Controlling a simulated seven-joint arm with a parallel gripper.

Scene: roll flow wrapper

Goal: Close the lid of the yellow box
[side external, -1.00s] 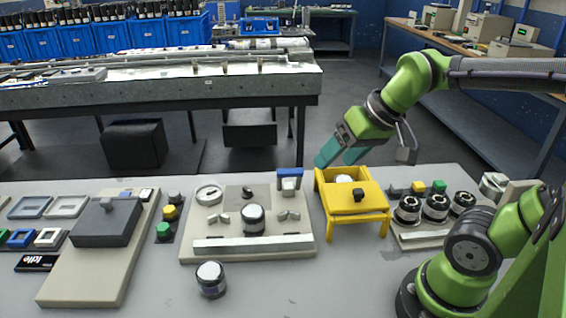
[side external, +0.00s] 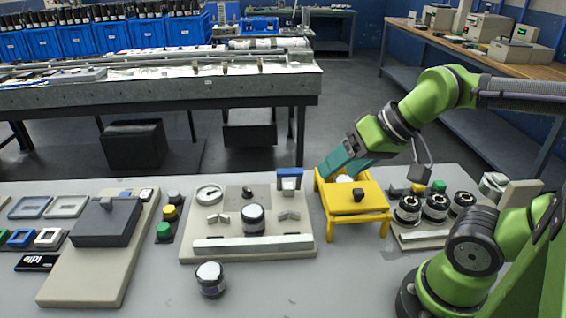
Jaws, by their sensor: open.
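The yellow box (side external: 336,220) stands on legs on the right half of the table. Its yellow lid panel (side external: 371,203) with a dark knob (side external: 359,194) covers the front part of the top. The back part is uncovered, and a white round item (side external: 345,179) shows inside, partly hidden. My gripper (side external: 336,170), with teal fingers, is open and points down-left at the back edge of the box. It overlaps the back rim in this view; I cannot tell whether it touches.
A beige fixture board (side external: 292,228) with a dark jar lies left of the box. A board with several black-and-silver round parts (side external: 435,207) lies to its right. A loose jar (side external: 210,280) stands in front. The table front around it is clear.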

